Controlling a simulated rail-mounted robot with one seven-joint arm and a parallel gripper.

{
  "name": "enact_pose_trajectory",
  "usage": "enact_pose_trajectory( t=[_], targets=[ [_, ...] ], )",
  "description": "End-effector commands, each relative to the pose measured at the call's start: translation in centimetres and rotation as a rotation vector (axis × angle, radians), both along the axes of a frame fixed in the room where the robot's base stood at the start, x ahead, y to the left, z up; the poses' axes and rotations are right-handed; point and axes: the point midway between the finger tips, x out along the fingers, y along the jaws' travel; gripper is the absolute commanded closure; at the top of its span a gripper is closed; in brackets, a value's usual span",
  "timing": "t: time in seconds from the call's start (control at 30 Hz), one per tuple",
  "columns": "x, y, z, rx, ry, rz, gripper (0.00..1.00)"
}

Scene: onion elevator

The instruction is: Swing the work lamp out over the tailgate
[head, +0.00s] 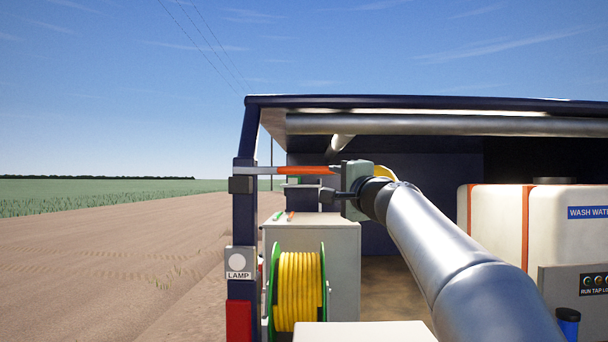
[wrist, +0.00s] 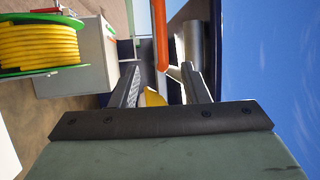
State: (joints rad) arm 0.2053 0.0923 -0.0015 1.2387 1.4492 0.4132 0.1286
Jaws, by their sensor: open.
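The work lamp's arm is a bar with an orange sleeve (head: 305,170), reaching right from a dark bracket (head: 241,184) on the left post. A yellow part (head: 384,173), possibly the lamp head, shows behind my gripper, mostly hidden. My gripper (head: 331,183) is open at the right end of the sleeve. In the wrist view the orange sleeve (wrist: 159,35) comes in from the top and ends between the fingertips (wrist: 161,70). The yellow part (wrist: 154,97) shows between the fingers. I cannot tell whether either finger touches the bar.
A LAMP switch box (head: 238,262) is on the post (head: 244,210). A yellow hose reel (head: 298,290) stands before a grey cabinet (head: 340,236). A white wash-water tank (head: 560,230) is at right. A roof rail (head: 440,124) runs overhead. Left of the post is open field.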

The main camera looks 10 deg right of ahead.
Motion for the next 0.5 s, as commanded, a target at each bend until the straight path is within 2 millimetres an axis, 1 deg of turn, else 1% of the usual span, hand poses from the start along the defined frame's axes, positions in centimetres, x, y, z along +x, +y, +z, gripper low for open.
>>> enact_pose_trajectory(
  t=[0.03,0.17,0.5],
  targets=[
    [0.4,0.0,0.5,0.009,-0.006,-0.001,0.59],
    [2.1,0.3,1.0,0.009,-0.004,0.000,0.59],
    [9.2,1.9,2.5,0.007,-0.003,0.001,0.59]
  ],
)
